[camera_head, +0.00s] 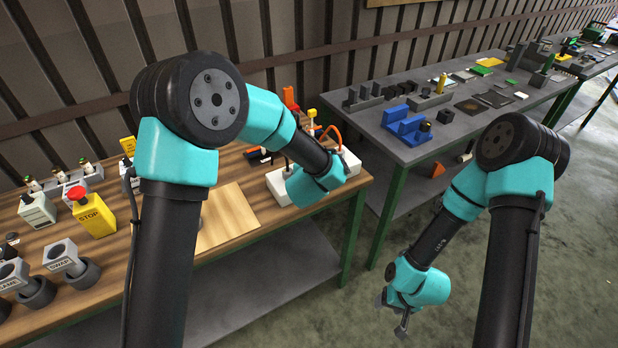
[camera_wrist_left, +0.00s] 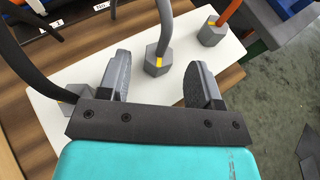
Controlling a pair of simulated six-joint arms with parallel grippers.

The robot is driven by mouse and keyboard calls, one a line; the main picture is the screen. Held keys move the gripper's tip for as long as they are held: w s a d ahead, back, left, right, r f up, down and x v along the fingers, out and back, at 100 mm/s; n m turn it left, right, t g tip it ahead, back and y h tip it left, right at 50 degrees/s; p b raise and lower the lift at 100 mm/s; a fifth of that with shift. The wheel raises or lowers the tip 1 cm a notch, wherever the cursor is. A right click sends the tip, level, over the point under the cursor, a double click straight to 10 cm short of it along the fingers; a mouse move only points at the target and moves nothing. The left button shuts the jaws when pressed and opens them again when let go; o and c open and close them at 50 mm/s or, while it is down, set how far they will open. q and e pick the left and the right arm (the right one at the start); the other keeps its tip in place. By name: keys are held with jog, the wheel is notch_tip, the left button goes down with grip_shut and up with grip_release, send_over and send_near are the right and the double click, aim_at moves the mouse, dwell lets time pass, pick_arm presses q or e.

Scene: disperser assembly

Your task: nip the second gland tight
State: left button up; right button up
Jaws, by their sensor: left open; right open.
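A white block (camera_wrist_left: 110,110) carries three grey hexagonal glands in a row, each with a cable. The middle gland (camera_wrist_left: 157,62) has a grey cable and a yellow mark at its base. Another gland (camera_wrist_left: 63,95) with a dark cable is at left, and a gland (camera_wrist_left: 212,33) with an orange cable is at upper right. In the left wrist view my left gripper (camera_wrist_left: 158,70) is open, its fingers on either side of the middle gland with visible gaps. In the head view the left wrist hides the fingertips over the white block (camera_head: 280,186). My right gripper (camera_head: 397,318) is open and empty over the floor.
The wooden bench also holds a yellow stop-button box (camera_head: 93,215), a light wooden board (camera_head: 226,217) and grey labelled blocks (camera_head: 66,256). A grey table (camera_head: 440,140) with a blue fixture (camera_head: 407,126) stands to the right. Open floor lies below the right arm.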

pick_arm(q)
jog(key=v, duration=1.3)
jog(key=w+d+r+n+y, duration=0.2)
jog(key=w+d+n+y, duration=0.5)
jog(key=y, duration=0.1)
jog(key=s+d+f+n+g+y, duration=0.1)
jog(key=d+n+g+y, duration=0.3)
jog(key=d, duration=0.5)
jog(key=shift+s+f+n+g, duration=0.35)
jog(key=shift+s+n+g, duration=0.15)
jog(key=shift+g, duration=0.4)
jog(key=shift+w, duration=0.1)
jog(key=x, duration=1.7)
jog(key=shift+w+a+r, duration=0.15)
jog(key=shift+a+r, duration=0.05)
